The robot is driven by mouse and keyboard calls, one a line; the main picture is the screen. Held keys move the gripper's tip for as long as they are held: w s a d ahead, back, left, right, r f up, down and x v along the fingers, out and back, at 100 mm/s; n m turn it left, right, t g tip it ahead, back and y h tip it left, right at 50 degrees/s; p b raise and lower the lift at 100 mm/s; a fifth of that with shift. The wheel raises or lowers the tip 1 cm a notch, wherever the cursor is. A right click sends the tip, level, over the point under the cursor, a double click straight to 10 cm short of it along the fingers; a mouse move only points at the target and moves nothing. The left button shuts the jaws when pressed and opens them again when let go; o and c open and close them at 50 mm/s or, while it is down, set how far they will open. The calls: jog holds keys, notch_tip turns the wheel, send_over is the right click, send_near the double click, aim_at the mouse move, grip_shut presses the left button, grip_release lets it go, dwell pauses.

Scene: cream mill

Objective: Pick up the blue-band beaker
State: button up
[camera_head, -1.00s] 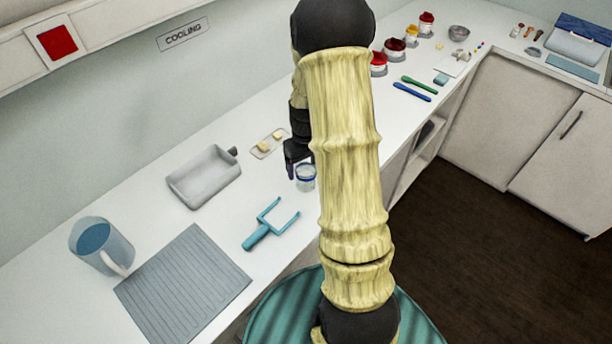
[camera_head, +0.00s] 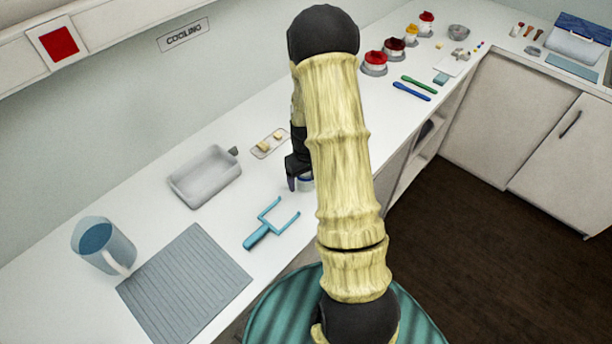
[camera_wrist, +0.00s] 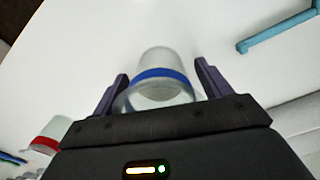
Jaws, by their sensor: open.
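The blue-band beaker (camera_wrist: 158,75) is a clear beaker with a blue ring. In the wrist view it stands on the white counter between the two dark fingers of my gripper (camera_wrist: 158,82). The fingers are open, one at each side, and a gap shows between each finger and the beaker's upper part. In the head view my gripper (camera_head: 297,180) is down at the beaker (camera_head: 306,184), which is mostly hidden behind it.
A blue two-pronged tool (camera_head: 270,225) lies close by in front. A grey tray (camera_head: 205,176) and a small plate with pale pieces (camera_head: 270,144) are to the left and behind. A jug (camera_head: 103,246) and a ribbed mat (camera_head: 184,285) are farther left. Red-topped jars (camera_head: 374,62) stand to the right.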

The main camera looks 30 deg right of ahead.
jog(key=c, duration=0.7)
jog(key=shift+r, duration=0.1)
jog(key=shift+w+r, duration=0.15)
jog(key=shift+r, duration=0.45)
jog(key=r+b, duration=0.1)
jog(key=r, duration=0.7)
jog(key=shift+s+a+r+b, duration=0.1)
jog(key=shift+s+r+b, duration=0.1)
jog(key=shift+r+b, duration=0.2)
jog(key=shift+f, duration=0.1)
